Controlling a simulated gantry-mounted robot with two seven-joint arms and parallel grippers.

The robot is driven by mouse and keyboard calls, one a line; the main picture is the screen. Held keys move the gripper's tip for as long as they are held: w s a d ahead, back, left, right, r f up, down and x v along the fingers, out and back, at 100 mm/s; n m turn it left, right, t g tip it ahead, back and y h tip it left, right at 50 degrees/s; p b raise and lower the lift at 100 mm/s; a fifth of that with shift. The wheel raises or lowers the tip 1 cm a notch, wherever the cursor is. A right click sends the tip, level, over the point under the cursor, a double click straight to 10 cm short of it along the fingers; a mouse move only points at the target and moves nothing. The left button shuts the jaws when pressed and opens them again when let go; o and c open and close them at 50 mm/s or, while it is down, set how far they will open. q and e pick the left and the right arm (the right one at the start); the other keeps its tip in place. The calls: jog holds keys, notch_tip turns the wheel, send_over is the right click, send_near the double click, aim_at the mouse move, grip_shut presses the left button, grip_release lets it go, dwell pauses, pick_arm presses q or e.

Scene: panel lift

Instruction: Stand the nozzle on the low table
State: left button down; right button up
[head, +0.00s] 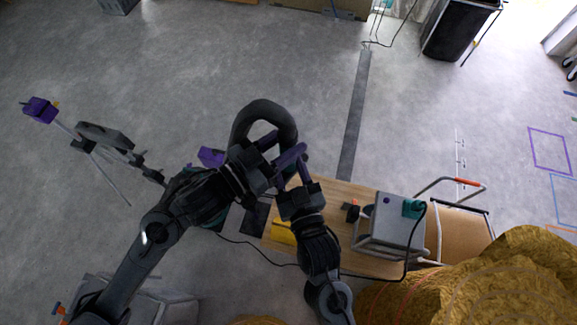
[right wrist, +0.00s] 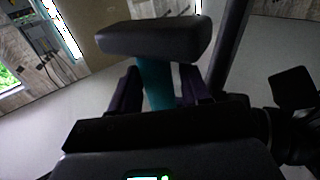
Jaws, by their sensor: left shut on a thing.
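A thick dark rounded loop (head: 265,110), which I take to be the nozzle's head, is held in the air beyond the table's left end. My left gripper (head: 265,143) is shut on it from below; the grip is partly hidden. In the right wrist view a dark rounded bar (right wrist: 155,40) tops a teal stem (right wrist: 158,85), apparently the same thing edge-on. My right gripper (head: 298,165) has purple fingers on both sides of this stem; I cannot tell whether they touch it. The low wooden table (head: 335,205) lies below and to the right.
The table carries a grey box (head: 395,222) with a teal part, a small dark item (head: 351,211) and a yellow piece (head: 283,232). A cable runs along its front. The table's middle is partly clear.

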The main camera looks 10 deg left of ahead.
jog(key=shift+s+a, duration=0.1)
jog(key=shift+a, duration=0.05)
jog(key=c, duration=0.7)
pick_arm(q)
jog(key=c, duration=0.8)
grip_release()
pick_arm(e)
grip_shut()
pick_arm(q)
jog(key=shift+o, duration=1.3)
jog(key=shift+r, duration=0.1)
